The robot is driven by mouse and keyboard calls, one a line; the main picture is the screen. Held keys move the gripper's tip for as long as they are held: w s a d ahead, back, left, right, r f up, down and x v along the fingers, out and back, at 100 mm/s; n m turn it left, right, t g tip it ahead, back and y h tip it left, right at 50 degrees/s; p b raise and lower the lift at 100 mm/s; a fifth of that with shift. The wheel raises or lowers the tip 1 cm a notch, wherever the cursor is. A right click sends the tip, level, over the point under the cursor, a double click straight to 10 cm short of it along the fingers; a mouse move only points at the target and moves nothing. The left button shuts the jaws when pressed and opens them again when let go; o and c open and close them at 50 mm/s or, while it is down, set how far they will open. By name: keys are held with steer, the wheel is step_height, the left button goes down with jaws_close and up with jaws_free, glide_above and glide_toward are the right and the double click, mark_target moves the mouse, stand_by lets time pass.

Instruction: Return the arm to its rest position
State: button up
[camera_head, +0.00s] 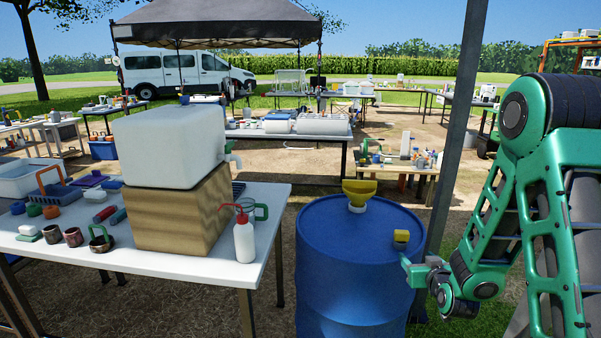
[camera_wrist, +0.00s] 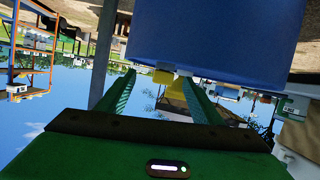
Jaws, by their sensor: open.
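My gripper (camera_head: 408,262) is at the right side of the blue barrel (camera_head: 358,285), close to its top rim, at the end of my green arm. In the wrist view my gripper (camera_wrist: 158,77) has its two green fingers spread apart, with nothing clamped between them. A small yellow cap (camera_head: 401,237) is at the barrel's right rim, just above the fingers. A yellow funnel (camera_head: 359,190) with a white collar stands on the barrel top. The wrist view is upside down, with the blue barrel (camera_wrist: 215,35) filling the top beyond the fingers. I cannot tell whether a finger touches the barrel.
A grey post (camera_head: 458,130) rises right behind the barrel, close to my arm. At left, a white table (camera_head: 190,262) holds a water container (camera_head: 172,145) on a wooden block (camera_head: 183,215), a wash bottle (camera_head: 244,240) and several cups.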

steer(key=s+d+r+m+g+h, duration=0.1)
steer(key=s+d+r+g, duration=0.25)
steer(key=s, duration=0.65)
steer(key=s+d+r+m+g, duration=0.25)
steer(key=s+d+g, duration=0.25)
steer(key=s, duration=0.4)
steer(key=s+a+r+m+g+y, duration=0.1)
steer(key=s+r+g, duration=0.1)
steer(key=s, duration=0.9)
steer(key=s+a+r+m+g+y, duration=0.1)
steer(key=s+a+r+g, duration=0.1)
steer(key=s, duration=1)
step_height(320, 180, up, 2)
steer(key=shift+a+r+m+g, duration=0.1)
steer(key=shift+a+m+g, duration=0.2)
steer(key=shift+g, duration=0.55)
steer(key=shift+s+d, duration=0.1)
